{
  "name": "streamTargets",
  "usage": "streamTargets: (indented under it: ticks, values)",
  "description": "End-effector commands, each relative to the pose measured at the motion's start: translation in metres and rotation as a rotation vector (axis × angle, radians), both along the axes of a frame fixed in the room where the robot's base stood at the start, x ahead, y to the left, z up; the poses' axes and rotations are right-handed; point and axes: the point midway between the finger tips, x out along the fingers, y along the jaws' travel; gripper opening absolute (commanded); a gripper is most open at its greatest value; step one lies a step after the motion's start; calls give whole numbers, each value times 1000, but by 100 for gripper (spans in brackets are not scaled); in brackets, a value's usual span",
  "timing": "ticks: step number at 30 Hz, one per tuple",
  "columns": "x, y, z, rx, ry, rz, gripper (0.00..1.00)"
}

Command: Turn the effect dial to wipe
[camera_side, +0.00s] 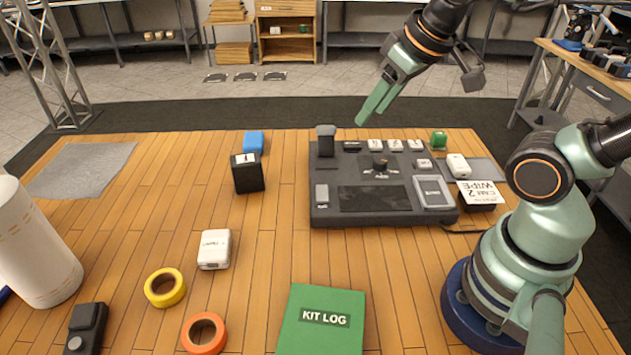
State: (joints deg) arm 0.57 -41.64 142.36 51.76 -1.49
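The effect dial (380,162) is a small dark knob on the upper middle of a dark grey switcher panel (330,213). Small white markings surround it, too small to read, so I cannot tell which one it points at. A white card (482,190) reading "CAM 2 WIPE" stands on a dark block at the panel's right. My gripper (374,108) hangs in the air above the panel's back edge, apart from the dial, its green fingers angled down to the left. It holds nothing visible. The fingers nearly overlap in this view, so their opening is unclear.
An upright black lever (326,140) rises at the panel's back left. A row of buttons (395,145) runs behind the dial. A black box (247,172), white box (214,249), tape rolls (165,302) and green book (322,342) lie left and in front. Wood between them is clear.

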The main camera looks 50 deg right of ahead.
Motion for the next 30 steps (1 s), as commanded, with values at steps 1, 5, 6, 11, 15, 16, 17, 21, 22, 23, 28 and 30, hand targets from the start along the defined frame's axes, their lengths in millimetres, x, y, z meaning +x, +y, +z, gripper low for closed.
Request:
streamTargets:
  ticks: [1,5,6,11,15,16,17,21,22,23,28,30]
  values:
    - [3,-4,-1,-12,18,10,74]
    - [15,-22,-6,-64,94,73,74]
    - [20,-29,-8,-81,122,101,74]
    - [39,-62,-22,-132,239,224,74]
    - [51,-93,-41,-149,335,339,74]
    - [54,-99,-45,-151,352,364,74]
    - [56,-106,-49,-151,370,387,74]
    - [61,-130,-69,-142,432,484,74]
    - [62,-134,-72,-141,440,501,74]
    - [62,-137,-75,-139,447,515,74]
    - [64,-147,-84,-132,468,560,74]
    - [63,-147,-88,-131,470,564,74]
